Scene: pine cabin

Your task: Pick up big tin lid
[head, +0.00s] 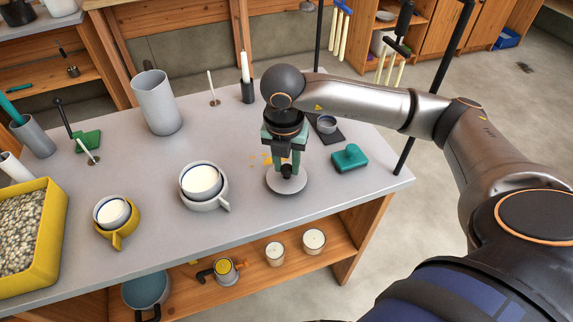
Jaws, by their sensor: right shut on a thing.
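The big tin lid (287,184) is a pale round disc with a dark knob in its middle. It is at the right part of the grey table, close to the front edge. My right gripper (287,170) points straight down over it and is shut on the dark knob. The gripper and knob hide part of the lid. I cannot tell whether the lid touches the tabletop or hangs just above it. My left gripper is not in view.
A teal block-like thing (350,158) lies right of the lid. A white cup (203,183) and a yellow cup (116,218) stand to the left. A grey cylinder (157,103) and a candle (246,77) stand behind. The front middle of the table (170,245) is clear.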

